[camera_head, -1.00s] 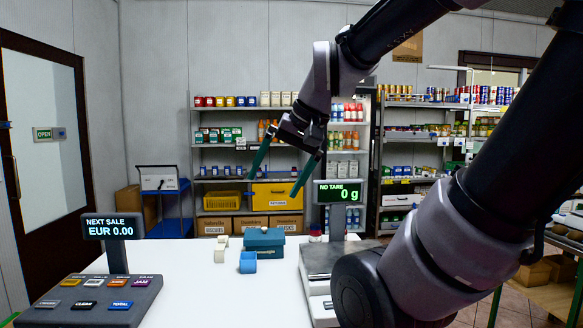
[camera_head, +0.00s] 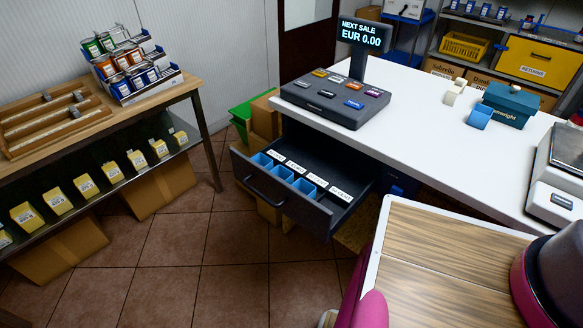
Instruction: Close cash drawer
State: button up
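The cash drawer (camera_head: 262,198) is dark grey and stands pulled out from under the white counter (camera_head: 425,112), toward the lower left. Its front has a dark bar handle (camera_head: 264,192). Inside are several blue coin cups (camera_head: 283,173) and a row of white labelled compartments. The till keypad (camera_head: 335,96) sits on the counter above the drawer, and its display (camera_head: 364,36) reads "NEXT SALE EUR 0.00". My gripper is outside the current head view.
A wood-topped surface (camera_head: 440,262) lies at the lower right, near the counter. Cardboard boxes (camera_head: 262,120) and a green crate stand beyond the drawer. A shelf unit (camera_head: 110,130) with cans and yellow packs is at left. Tiled floor (camera_head: 215,265) before the drawer is clear.

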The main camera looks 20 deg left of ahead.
aim_at(344, 176)
jog(key=u, duration=1.6)
jog(key=k+l+z, duration=0.2)
jog(key=z, duration=0.15)
